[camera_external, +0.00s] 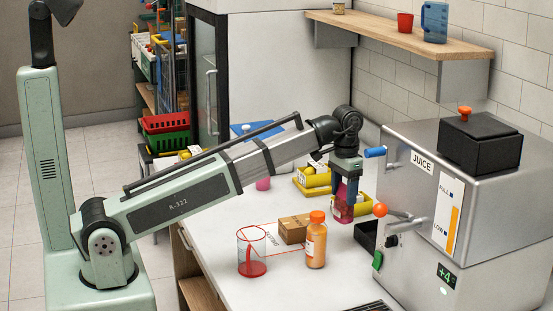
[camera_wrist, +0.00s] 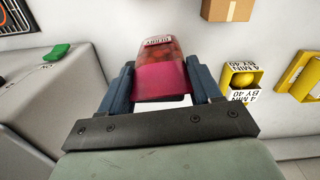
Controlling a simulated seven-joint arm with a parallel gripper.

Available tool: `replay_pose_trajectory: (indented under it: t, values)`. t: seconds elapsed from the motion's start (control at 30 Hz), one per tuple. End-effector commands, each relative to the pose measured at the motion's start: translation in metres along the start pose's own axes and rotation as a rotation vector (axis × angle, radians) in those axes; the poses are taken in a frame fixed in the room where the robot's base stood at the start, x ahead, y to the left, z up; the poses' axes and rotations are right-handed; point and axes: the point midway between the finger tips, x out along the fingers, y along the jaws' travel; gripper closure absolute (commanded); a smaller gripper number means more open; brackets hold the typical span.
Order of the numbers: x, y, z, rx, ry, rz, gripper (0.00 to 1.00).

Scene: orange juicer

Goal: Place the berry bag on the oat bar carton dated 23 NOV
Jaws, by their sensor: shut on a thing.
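The berry bag (camera_wrist: 160,72) is pink and red, with a white label near its far end. My gripper (camera_wrist: 161,68) is shut on it, with one blue-grey finger on each side. In the external view the bag (camera_external: 341,211) hangs below my gripper (camera_external: 346,184), apparently above the counter. A brown cardboard carton (camera_external: 293,229) stands on the counter to the left of the bag and shows at the top of the wrist view (camera_wrist: 228,9). No 23 NOV date is readable, so I cannot tell whether it is the oat bar carton.
Yellow holders (camera_external: 315,177) (camera_wrist: 240,76) stand on the counter. An orange-capped bottle (camera_external: 316,245) and a clear cup with a red base (camera_external: 252,254) are in front of the carton. The steel juicer (camera_external: 470,200), with an orange-knobbed lever (camera_external: 380,210), is to the right.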

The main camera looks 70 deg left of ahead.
Motion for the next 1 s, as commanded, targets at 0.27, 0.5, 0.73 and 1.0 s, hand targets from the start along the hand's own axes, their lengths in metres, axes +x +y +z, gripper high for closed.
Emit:
replay_pose_trajectory:
  t: [0.27,0.5,0.73,1.0]
  values:
    - [-0.03,-0.077,-0.002,-0.117,0.001,0.0,0.68]
    - [-0.054,-0.128,0.022,-0.178,0.001,0.0,0.68]
    - [-0.056,-0.133,0.057,-0.029,-0.002,0.0,0.68]
    - [-0.056,-0.132,0.062,0.115,-0.003,-0.001,0.68]
